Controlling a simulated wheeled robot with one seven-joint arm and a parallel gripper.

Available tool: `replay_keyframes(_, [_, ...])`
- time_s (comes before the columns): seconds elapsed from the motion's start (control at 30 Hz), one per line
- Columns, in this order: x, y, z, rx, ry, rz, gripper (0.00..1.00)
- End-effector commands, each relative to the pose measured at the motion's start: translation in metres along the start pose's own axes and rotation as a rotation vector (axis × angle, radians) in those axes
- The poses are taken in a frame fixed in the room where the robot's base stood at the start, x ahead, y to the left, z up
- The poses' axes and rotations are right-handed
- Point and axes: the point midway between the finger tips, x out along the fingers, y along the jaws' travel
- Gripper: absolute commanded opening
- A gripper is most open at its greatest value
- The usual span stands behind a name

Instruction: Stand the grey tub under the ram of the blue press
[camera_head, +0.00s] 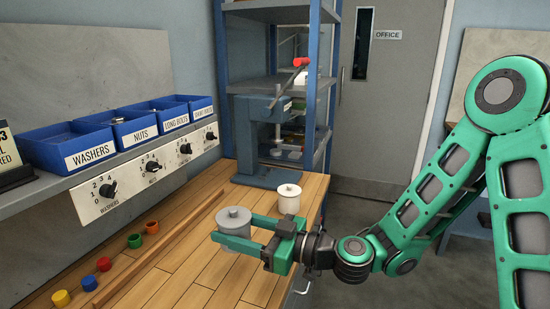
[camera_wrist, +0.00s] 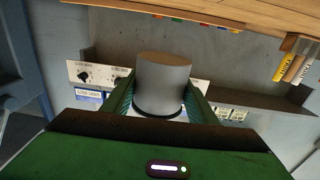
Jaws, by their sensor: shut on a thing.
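The blue press (camera_head: 248,135) stands at the far end of the bench, with a red-tipped lever. Its ram (camera_head: 277,152) hangs over the base (camera_head: 268,177), and the space beneath looks empty.
Blue labelled bins (camera_head: 85,148) sit on the shelf above dials.

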Motion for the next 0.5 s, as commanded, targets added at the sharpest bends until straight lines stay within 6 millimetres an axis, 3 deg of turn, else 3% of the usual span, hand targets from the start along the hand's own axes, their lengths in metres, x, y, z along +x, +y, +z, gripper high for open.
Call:
replay_keyframes(0.27, [-0.024, 0.104, 0.03, 0.003, -0.002, 0.267, 0.2])
replay_keyframes(0.5, [-0.068, 0.2, 0.05, 0.001, -0.004, 0.528, 0.2])
